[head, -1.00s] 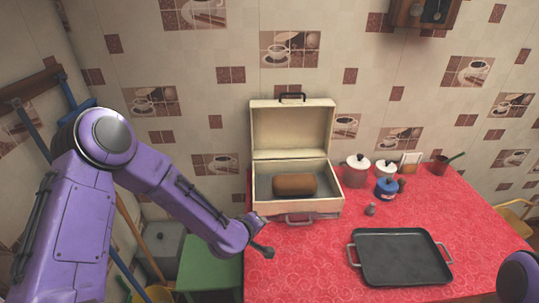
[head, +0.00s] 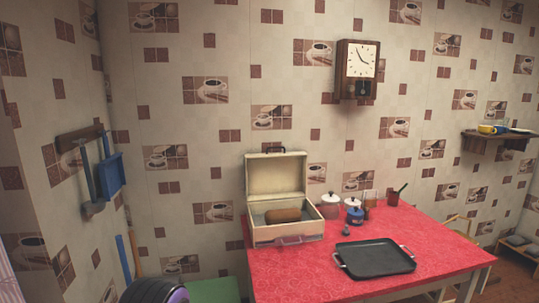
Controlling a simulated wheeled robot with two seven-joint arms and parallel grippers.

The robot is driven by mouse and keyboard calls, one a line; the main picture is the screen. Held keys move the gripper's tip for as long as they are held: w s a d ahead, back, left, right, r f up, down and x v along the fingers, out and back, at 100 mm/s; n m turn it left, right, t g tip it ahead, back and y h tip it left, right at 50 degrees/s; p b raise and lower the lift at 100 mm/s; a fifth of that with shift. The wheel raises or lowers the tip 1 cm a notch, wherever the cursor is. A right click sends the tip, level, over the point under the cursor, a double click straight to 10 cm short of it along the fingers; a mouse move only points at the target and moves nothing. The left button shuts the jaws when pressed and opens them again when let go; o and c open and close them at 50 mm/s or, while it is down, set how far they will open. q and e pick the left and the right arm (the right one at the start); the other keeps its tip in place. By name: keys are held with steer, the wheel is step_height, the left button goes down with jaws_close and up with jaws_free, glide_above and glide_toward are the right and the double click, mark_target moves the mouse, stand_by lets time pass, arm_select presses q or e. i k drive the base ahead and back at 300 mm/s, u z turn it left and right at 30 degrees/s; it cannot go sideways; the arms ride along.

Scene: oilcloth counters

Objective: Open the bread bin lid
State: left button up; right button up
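The cream bread bin (head: 286,234) stands at the left back of the red counter. Its lid (head: 276,176) is raised upright at the back, with a dark handle on top. A brown loaf (head: 283,215) lies inside the open bin. A pinkish handle is on the bin's front. Only a rounded part of my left arm shows at the bottom left. Neither gripper is in the head view, and nothing of mine touches the bin.
A black tray (head: 376,258) lies at the front of the red oilcloth counter (head: 290,276). Several jars and a blue pot (head: 355,215) stand right of the bin. A green stool (head: 212,291) is left of the counter. A clock (head: 358,68) hangs above.

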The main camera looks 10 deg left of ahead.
mark_target(268, 176)
steer(key=z, duration=0.75)
steer(key=i, duration=0.65)
steer(key=z, duration=0.05)
